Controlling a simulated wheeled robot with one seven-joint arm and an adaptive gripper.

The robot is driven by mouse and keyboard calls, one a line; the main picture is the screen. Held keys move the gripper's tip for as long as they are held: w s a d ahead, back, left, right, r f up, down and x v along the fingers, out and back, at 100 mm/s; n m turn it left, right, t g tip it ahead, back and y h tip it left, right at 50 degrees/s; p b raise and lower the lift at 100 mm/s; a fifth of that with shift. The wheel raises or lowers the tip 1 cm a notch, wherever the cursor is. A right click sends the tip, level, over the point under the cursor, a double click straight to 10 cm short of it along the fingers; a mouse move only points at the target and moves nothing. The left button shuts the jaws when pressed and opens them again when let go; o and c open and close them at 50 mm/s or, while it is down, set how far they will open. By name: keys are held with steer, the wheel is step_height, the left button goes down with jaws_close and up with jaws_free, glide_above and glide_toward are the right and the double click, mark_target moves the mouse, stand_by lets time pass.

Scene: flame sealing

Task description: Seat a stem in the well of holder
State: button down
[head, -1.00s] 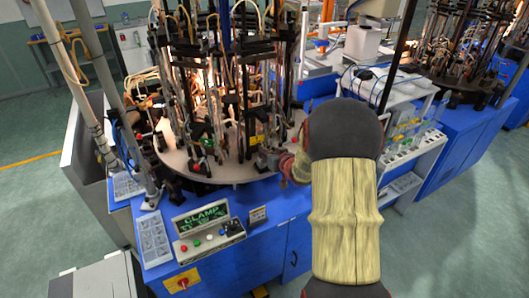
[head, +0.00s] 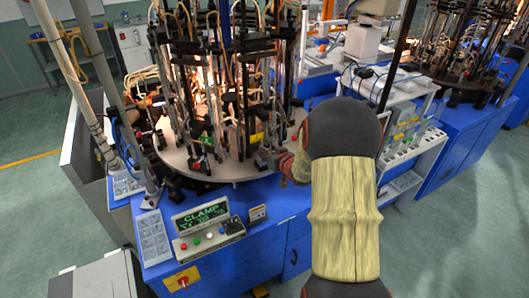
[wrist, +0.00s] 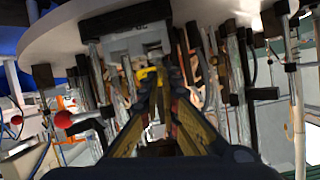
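My gripper (wrist: 164,82) is at the front edge of the round table, low among the tooling. In the wrist view its two long fingers run in close together at the tips, by a yellow piece (wrist: 148,74) and below a grey block (wrist: 138,42). I cannot tell whether the tips are shut on anything. In the head view my arm hides most of the gripper. The round table (head: 235,173) carries several upright holders with rods. I cannot make out a stem or the well of a holder for certain.
Flames glow among the rods. A grey pole (head: 108,80) rises at left. A white instrument rack (head: 412,140) stands at right. The right floor is clear.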

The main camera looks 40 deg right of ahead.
steer(key=shift+f, duration=0.5)
steer(key=c, duration=2.3)
jaws_free()
steer(key=shift+s+r, duration=0.15)
steer(key=shift+s+a+r, duration=0.1)
steer(key=shift+s+r, duration=0.05)
steer(key=shift+s, duration=0.15)
steer(key=shift+p+v, duration=0.95)
steer(key=shift+v, duration=0.8)
steer(key=o, duration=0.3)
steer(key=shift+o, duration=1.2)
